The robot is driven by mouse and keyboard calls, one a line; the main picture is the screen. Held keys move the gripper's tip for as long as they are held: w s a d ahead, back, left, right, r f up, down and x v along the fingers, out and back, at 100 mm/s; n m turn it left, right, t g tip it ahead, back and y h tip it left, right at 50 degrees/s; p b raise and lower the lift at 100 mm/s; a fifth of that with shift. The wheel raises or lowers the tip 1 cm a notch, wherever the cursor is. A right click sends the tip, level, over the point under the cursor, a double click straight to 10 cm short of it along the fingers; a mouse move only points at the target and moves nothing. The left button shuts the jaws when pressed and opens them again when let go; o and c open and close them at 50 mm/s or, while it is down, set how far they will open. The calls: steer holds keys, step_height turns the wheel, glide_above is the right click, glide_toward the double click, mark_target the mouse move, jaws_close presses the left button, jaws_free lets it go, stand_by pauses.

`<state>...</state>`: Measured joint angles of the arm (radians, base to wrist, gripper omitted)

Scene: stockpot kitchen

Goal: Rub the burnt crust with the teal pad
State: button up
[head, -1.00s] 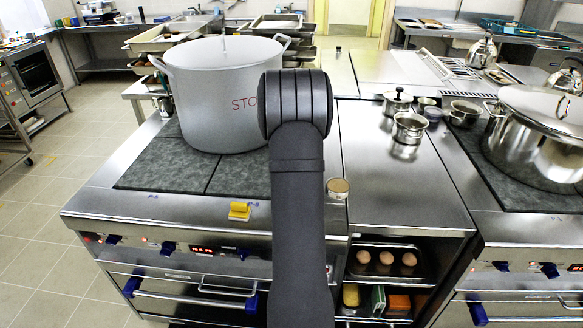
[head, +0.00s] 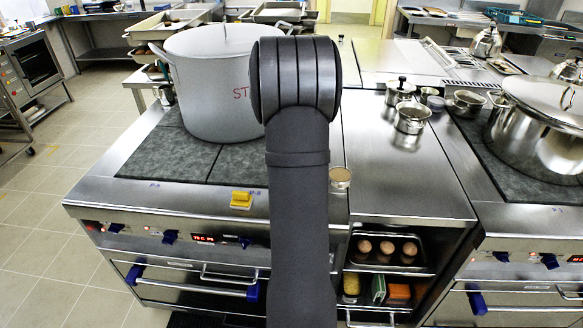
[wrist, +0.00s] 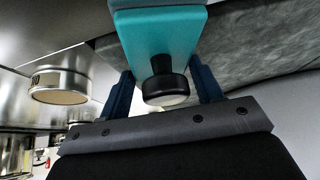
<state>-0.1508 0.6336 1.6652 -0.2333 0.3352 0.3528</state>
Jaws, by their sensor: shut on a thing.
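The teal pad (wrist: 160,38) fills the upper middle of the wrist view. Its dark knob-like handle (wrist: 165,90) is between the two blue fingers of my gripper (wrist: 163,74), which is shut on it. A grey hob plate (wrist: 240,48) shows beside and beyond the pad; I cannot tell whether the pad touches it. In the head view my arm hides the gripper and the pad. I do not see the burnt crust in either view; part of the hob is hidden behind my arm and the pot.
A large grey stockpot (head: 208,95) stands on the hob left of my arm. A yellow block (head: 241,200) and a small tan-filled tub (head: 340,179) sit near the front edge. Small pots (head: 411,118) and a big shiny pot (head: 540,130) are to the right. The front-left hob plate (head: 160,160) is clear.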

steer(key=shift+s+r, duration=0.15)
steer(key=shift+s, duration=0.15)
steer(key=shift+r, duration=3.95)
